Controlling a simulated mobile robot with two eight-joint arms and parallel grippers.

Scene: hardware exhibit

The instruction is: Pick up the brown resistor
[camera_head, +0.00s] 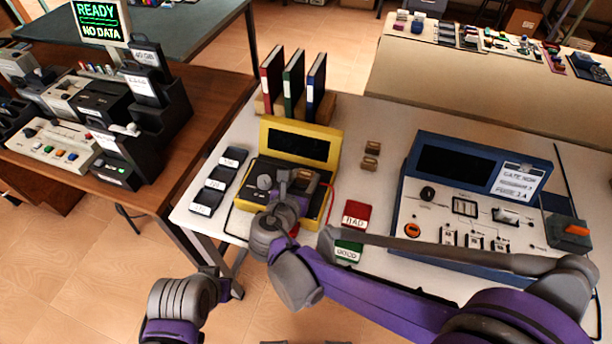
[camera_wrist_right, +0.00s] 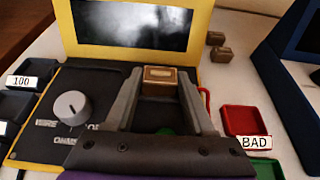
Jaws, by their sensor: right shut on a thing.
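The brown resistor (camera_wrist_right: 160,80) is a small block with a paler top. My right gripper (camera_wrist_right: 158,88) is shut on it, with one grey finger on each side. In the head view the right gripper (camera_head: 293,180) is over the black panel of the yellow tester (camera_head: 333,133), and the resistor (camera_head: 304,175) shows only partly. I cannot tell whether the resistor still touches the tester. Part of my left arm shows at the lower left; its gripper is not clearly in view.
Two similar brown blocks (camera_head: 371,162) lie right of the tester. A red BAD tray (camera_head: 357,214) and green GOOD tray (camera_head: 348,250) are near the front. Labelled dark bins (camera_head: 208,201) stand left, binders (camera_head: 293,80) behind, and a blue console (camera_head: 470,151) right.

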